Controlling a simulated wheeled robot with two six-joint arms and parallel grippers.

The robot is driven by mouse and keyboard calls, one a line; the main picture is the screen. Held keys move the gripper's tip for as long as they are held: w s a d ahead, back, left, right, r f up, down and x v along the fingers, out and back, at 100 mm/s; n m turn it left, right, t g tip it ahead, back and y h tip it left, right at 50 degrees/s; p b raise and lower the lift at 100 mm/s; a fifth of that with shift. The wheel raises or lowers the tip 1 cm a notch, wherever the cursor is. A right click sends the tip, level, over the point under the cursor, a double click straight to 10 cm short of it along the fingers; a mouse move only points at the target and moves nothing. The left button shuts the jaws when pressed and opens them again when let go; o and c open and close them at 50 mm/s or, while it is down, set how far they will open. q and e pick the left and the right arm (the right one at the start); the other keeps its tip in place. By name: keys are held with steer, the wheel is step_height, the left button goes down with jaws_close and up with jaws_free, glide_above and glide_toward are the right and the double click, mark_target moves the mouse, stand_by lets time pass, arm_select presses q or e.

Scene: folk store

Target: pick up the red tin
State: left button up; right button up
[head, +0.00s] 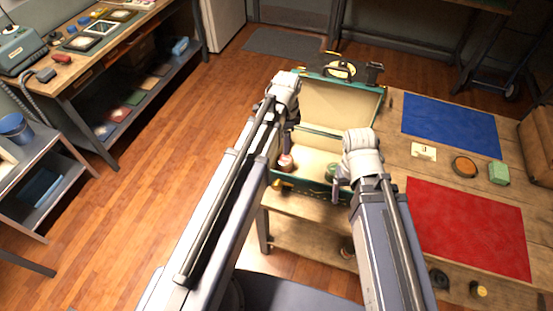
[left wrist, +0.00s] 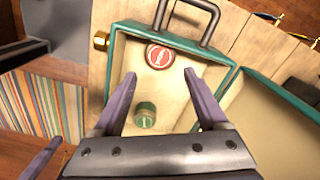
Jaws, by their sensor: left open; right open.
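The red tin (left wrist: 160,57) is round, with a white mark on its lid. It stands inside the open green case (left wrist: 218,58), near the handle side. In the head view the red tin (head: 286,163) shows beside my left arm. My left gripper (left wrist: 159,80) is open above the case, its fingertips on either side of the space just short of the red tin, holding nothing. A green tin (left wrist: 146,115) sits in the case between the fingers in the picture. My right gripper (head: 338,192) is open at the case's near right edge; its fingers are small and partly hidden.
The case stands on a wooden table (head: 397,155) with its lid (head: 340,105) raised at the back. Open floor lies left.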

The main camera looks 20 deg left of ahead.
mark_target(285, 159)
arm_select(q)
steer(key=shift+o, duration=0.7)
steer(key=shift+f, duration=0.35)
arm_select(e)
steer(key=shift+o, duration=0.2)
steer(key=shift+f, duration=0.35)
arm_select(q)
step_height(285, 159, down, 5)
steer(key=b, duration=0.5)
steer(key=shift+f+b, duration=0.1)
steer(key=shift+b, duration=0.3)
arm_select(e)
step_height(285, 159, down, 5)
steer(key=shift+f, duration=0.15)
arm_select(q)
steer(key=shift+f, duration=0.1)
step_height(285, 159, down, 6)
steer(key=b, duration=0.6)
arm_select(e)
step_height(285, 159, down, 6)
steer(key=shift+f, duration=0.1)
arm_select(q)
steer(key=c, duration=1.2)
steer(key=shift+r, duration=0.25)
arm_select(e)
steer(key=shift+r, duration=0.25)
